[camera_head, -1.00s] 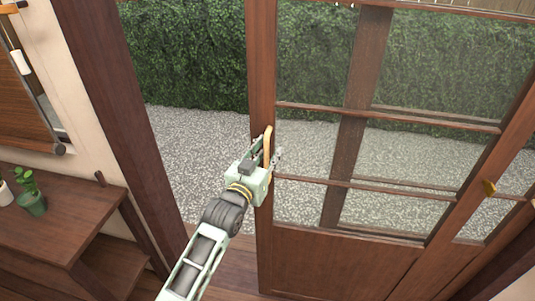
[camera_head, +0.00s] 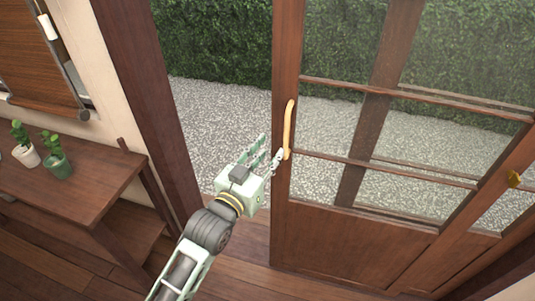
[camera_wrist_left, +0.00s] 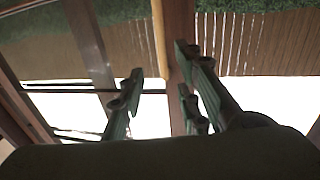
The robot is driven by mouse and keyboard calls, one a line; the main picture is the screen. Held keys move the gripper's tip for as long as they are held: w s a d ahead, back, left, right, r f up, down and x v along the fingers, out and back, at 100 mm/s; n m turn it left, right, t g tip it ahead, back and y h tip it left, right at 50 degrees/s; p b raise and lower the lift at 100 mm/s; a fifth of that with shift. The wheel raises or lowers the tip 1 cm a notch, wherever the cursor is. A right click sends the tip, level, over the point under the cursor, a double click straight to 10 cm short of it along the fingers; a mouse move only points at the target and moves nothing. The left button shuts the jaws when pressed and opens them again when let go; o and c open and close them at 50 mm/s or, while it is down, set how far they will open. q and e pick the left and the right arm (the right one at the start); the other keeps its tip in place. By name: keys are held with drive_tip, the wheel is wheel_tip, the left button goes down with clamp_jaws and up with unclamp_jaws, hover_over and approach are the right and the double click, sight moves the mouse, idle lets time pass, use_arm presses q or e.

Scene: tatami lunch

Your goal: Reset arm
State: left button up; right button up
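My left gripper (camera_head: 268,158) is in front of the door opening, just left of the sliding door's yellow handle (camera_head: 289,128). Its fingers are spread apart with nothing between them. In the left wrist view the fingers of the left gripper (camera_wrist_left: 160,85) also stand apart, and the handle (camera_wrist_left: 158,40) shows beyond them. The wooden door (camera_head: 345,235) with glass panes stands partly open, with a gap on its left side. My right gripper is in neither view.
A wooden shelf table (camera_head: 85,190) with potted plants (camera_head: 58,160) stands at the left by the wall. A dark wooden post (camera_head: 150,100) bounds the opening. Gravel (camera_head: 210,110) and a hedge (camera_head: 215,45) lie outside. A second brass-coloured handle (camera_head: 514,178) is at the right.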

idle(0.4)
use_arm(q)
drive_tip(key=s+a+f+n+g+y, duration=0.1)
drive_tip(key=s+a+f+g, duration=0.15)
drive_tip(key=f, duration=0.75)
drive_tip(key=s+a+f+g+y+b, duration=0.1)
drive_tip(key=a+f+y, duration=0.15)
drive_tip(key=f, duration=0.85)
drive_tip(key=s+a+f+n+g+y, duration=0.1)
drive_tip(key=a+f, duration=0.3)
drive_tip(key=f, duration=0.6)
drive_tip(key=s+a+f+g+y, duration=0.15)
drive_tip(key=s+a+f, duration=0.25)
drive_tip(key=s+f, duration=0.45)
drive_tip(key=s+a+f+g+y, duration=0.1)
drive_tip(key=s+a+f+g, duration=0.2)
drive_tip(key=s+f, duration=0.55)
drive_tip(key=s+a+f+g, duration=0.2)
drive_tip(key=s+f, duration=0.3)
drive_tip(key=s, duration=0.4)
drive_tip(key=s+a+f+n+g+y+b, duration=0.1)
drive_tip(key=s+a+f+g, duration=0.1)
drive_tip(key=s+f, duration=0.4)
drive_tip(key=s+a+f+g, duration=0.1)
drive_tip(key=s+a+f, duration=0.3)
drive_tip(key=s, duration=1)
drive_tip(key=shift+a+f+g+y, duration=0.3)
drive_tip(key=shift+f+g+y, duration=0.1)
drive_tip(key=shift+f, duration=0.25)
